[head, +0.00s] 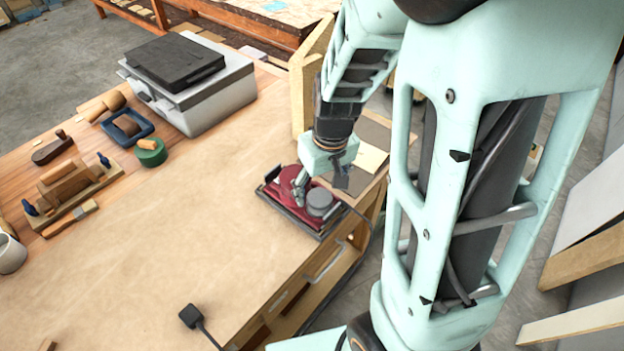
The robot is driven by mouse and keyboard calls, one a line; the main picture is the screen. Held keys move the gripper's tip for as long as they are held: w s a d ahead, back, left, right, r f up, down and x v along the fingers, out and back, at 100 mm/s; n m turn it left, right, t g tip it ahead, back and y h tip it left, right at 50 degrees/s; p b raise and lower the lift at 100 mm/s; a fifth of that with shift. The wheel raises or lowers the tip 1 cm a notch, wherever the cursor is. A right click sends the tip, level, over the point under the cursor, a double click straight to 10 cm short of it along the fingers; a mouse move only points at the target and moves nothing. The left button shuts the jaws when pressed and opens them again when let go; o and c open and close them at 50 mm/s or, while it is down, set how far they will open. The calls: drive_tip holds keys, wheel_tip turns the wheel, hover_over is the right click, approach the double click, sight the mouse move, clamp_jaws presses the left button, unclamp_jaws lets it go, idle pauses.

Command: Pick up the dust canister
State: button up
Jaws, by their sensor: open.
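A red sander (286,187) with a dark base lies near the right edge of the wooden bench. A short grey round part on its right end looks like the dust canister (320,200). My gripper (319,187) points down over the sander, with one finger by its red body and a darker finger to the right. The gripper is open, and nothing shows between its fingers. The canister's top is visible. Whether the fingers touch the sander or the canister cannot be told from this view.
The bench (190,235) is bare in the middle. A grey case (205,95) stands at the back, with a clamped wooden piece (70,185) and a green roll (151,152) at left. A cable runs off the right edge near the sander. A black plug (191,316) lies in front.

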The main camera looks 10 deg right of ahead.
sight(319, 197)
drive_tip(key=f+b, duration=0.2)
drive_tip(key=f, duration=0.1)
drive_tip(key=w+f+b, duration=0.1)
drive_tip(key=f, duration=0.1)
drive_tip(key=shift+r, duration=0.15)
drive_tip(key=c, duration=1.4)
